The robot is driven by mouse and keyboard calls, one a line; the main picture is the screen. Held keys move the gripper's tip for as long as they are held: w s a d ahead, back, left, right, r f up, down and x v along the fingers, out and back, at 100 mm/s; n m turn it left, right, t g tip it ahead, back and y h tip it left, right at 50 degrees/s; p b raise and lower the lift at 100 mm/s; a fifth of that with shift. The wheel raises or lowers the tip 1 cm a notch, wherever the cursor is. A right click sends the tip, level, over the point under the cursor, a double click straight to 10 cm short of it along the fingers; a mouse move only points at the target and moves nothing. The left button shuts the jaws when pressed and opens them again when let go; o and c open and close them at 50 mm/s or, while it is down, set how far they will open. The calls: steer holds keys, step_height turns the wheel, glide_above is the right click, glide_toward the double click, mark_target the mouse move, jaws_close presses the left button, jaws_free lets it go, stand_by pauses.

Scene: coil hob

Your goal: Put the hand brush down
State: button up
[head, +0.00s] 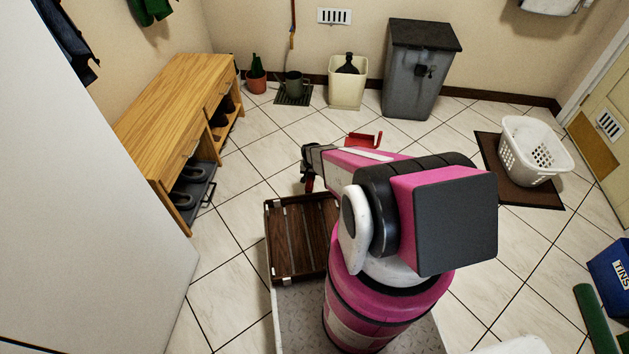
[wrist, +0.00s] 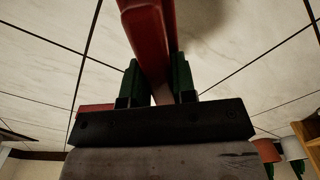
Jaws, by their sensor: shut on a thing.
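My gripper (head: 309,178) is held out over the floor, just beyond the slatted wooden crate. In the wrist view, my gripper (wrist: 158,88) is shut on the red hand brush (wrist: 150,40), with a green-padded finger on each side of it. The brush runs up out of the top of that view, so its far end is hidden. In the head view only a small red part of the brush (head: 309,186) shows below the fingers. A red dustpan (head: 364,140) lies on the tiles behind my arm.
The wooden crate (head: 267,244) is close in front of my base. A wooden bench (head: 170,97) with shoes stands left. A cream bin (head: 346,92), a grey bin (head: 417,80) and a white basket (head: 530,150) on a brown mat (head: 490,150) stand further back. Tiles between are clear.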

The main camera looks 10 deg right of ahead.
steer(key=w+d+f, duration=0.2)
steer(key=w, duration=0.1)
steer(key=shift+d+f, duration=0.2)
steer(key=shift+d, duration=0.15)
steer(key=shift+f, duration=1.95)
steer(key=shift+f, duration=0.15)
steer(key=o, duration=0.8)
steer(key=shift+o, duration=0.2)
